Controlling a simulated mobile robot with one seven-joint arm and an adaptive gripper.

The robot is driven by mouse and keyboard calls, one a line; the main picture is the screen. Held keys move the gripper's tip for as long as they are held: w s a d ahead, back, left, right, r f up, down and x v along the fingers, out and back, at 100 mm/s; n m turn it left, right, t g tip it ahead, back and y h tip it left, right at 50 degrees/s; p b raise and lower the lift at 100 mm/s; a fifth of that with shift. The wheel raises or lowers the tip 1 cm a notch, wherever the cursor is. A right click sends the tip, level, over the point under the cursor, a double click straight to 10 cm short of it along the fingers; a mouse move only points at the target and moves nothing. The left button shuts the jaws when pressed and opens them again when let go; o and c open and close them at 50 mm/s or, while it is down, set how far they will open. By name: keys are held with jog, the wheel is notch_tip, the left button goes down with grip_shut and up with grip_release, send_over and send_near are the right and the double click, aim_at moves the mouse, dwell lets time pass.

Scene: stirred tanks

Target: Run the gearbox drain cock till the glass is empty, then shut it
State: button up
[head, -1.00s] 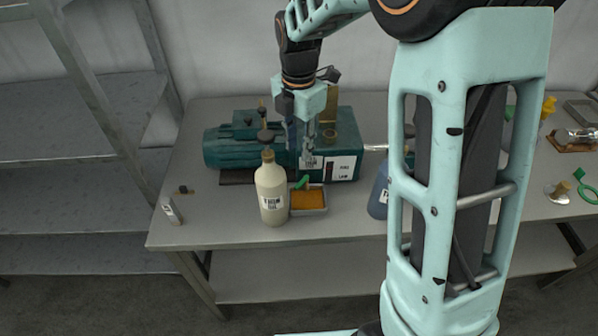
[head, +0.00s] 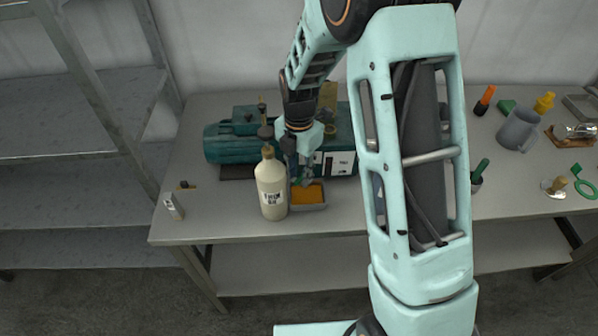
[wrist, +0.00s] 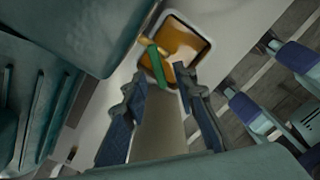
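The teal gearbox (head: 228,145) stands at the back of the bench. Its white level plate (head: 340,163) carries a dark strip, too small to read. The drain cock's green lever (wrist: 156,67) shows in the wrist view over a tray (wrist: 209,46) of amber oil; the tray also shows in the head view (head: 323,205). My gripper (head: 306,178) is low at the gearbox front, above the tray. In the wrist view its fingers (wrist: 164,78) are spread apart, with the lever just beyond the tips and nothing held. Whether oil is flowing cannot be told.
A cream labelled bottle (head: 271,190) stands close left of the tray. A grey mug (head: 517,130), an orange-capped marker (head: 484,100) and a green-handled tool (head: 480,172) are at right. A small white item (head: 173,207) lies at left.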

jog(key=shift+c, duration=0.2)
grip_shut()
dwell(0.3)
jog(key=m, duration=0.1)
jog(key=m+b, duration=0.1)
jog(key=w+m+b, duration=0.1)
jog(key=shift+a+f+m, duration=0.1)
jog(key=shift+a+m, duration=0.25)
jog(key=shift+m, duration=0.05)
jog(key=shift+w+a+m+b, duration=0.15)
jog(key=shift+m+b, duration=0.1)
jog(key=shift+m, duration=0.5)
jog(key=shift+w+m+b, duration=0.2)
jog(key=shift+m+b, duration=0.05)
jog(key=shift+m, duration=0.55)
jog(key=shift+w+a+m+b, duration=0.15)
jog(key=shift+m+b, duration=0.1)
jog(key=shift+m, duration=0.5)
jog(key=shift+d, duration=0.1)
jog(key=shift+o, duration=0.2)
grip_release()
